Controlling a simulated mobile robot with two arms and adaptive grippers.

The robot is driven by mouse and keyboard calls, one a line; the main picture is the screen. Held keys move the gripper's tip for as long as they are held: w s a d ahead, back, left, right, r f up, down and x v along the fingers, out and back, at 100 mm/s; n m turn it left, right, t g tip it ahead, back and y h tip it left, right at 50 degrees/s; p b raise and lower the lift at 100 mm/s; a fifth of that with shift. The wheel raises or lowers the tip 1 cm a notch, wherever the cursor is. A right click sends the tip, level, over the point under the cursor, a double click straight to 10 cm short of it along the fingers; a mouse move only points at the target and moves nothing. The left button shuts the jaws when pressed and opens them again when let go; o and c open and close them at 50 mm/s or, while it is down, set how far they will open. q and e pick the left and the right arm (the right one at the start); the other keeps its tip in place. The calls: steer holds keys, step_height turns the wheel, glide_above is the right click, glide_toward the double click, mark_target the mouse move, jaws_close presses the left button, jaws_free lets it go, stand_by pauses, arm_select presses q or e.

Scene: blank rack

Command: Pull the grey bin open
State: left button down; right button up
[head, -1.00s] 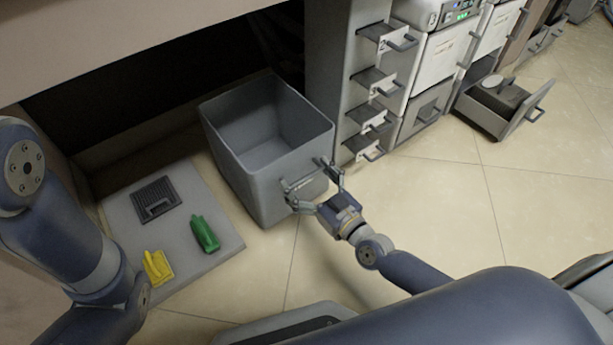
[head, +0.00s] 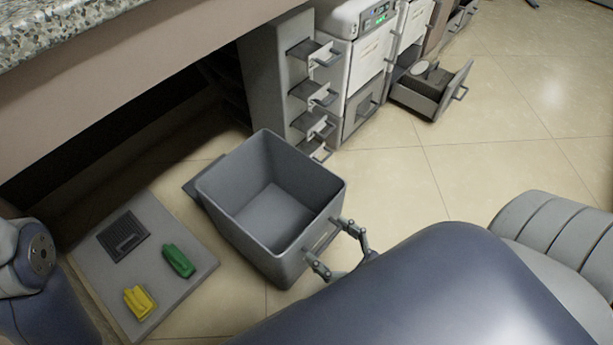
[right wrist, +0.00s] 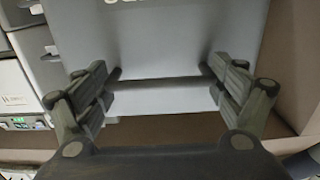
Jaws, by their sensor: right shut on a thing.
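The grey bin (head: 228,232) is an open-topped, empty box standing out in front of the dark recess under the counter. A flat grey piece shows behind its far left side. Its front face (right wrist: 165,45) fills the middle of the right wrist view, with a horizontal handle bar (right wrist: 165,83) across it. My right gripper (head: 328,243) is shut on the bin's handle; its fingers (right wrist: 160,85) sit at both ends of the bar. My left gripper is out of view; only part of my left arm shows at the left edge.
A grey board (head: 195,285) on the left carries a dark vent-like plate (head: 123,237), a green piece (head: 179,261) and a yellow piece (head: 139,302). Open drawers (head: 312,92) and a low open drawer (head: 425,92) stand behind. The floor (head: 430,170) to the right is clear.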

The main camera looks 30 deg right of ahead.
steer(key=shift+r+p+v, duration=0.2)
steer(key=shift+p+v, duration=0.1)
steer(key=shift+v, duration=1.1)
steer(key=o, duration=1.3)
steer(key=shift+s+r, duration=0.1)
steer(key=shift+r, duration=4.75)
